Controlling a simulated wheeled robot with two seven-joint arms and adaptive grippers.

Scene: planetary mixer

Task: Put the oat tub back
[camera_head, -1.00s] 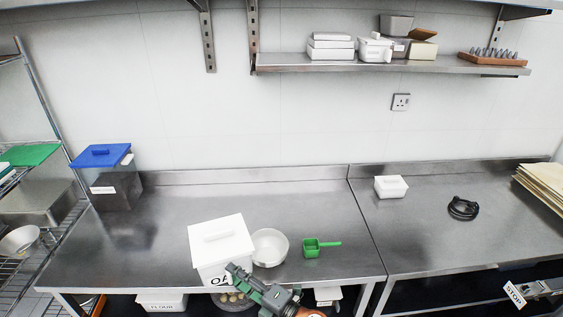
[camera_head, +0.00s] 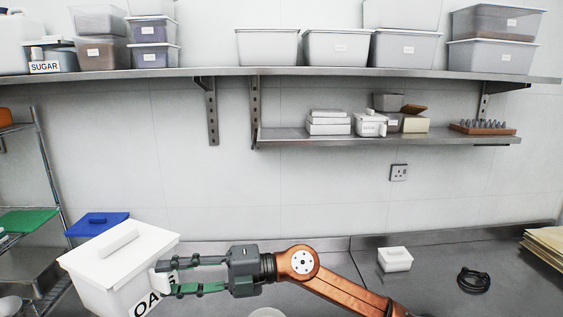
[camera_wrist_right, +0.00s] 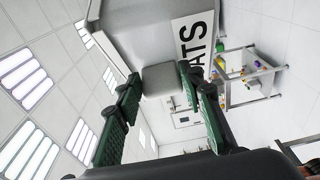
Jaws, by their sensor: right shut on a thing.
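The oat tub (camera_head: 108,268) is a white lidded box with a black "OA…" label on its front, partly covered by my gripper. It hangs raised above the worktop at the left of the head view and looks tilted. My right gripper (camera_head: 166,278) comes in from the right and is shut on the pale grip on the tub's side. In the right wrist view the two green fingers (camera_wrist_right: 158,100) sit either side of that grip, and the tub (camera_wrist_right: 150,30) with its "ATS" label fills the top. My left gripper is not in view.
A long upper shelf (camera_head: 215,73) bears tubs at left and right, with a free gap between the small stacked tubs (camera_head: 153,32) and a white tub (camera_head: 268,47). A lower shelf (camera_head: 290,134) holds boxes.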

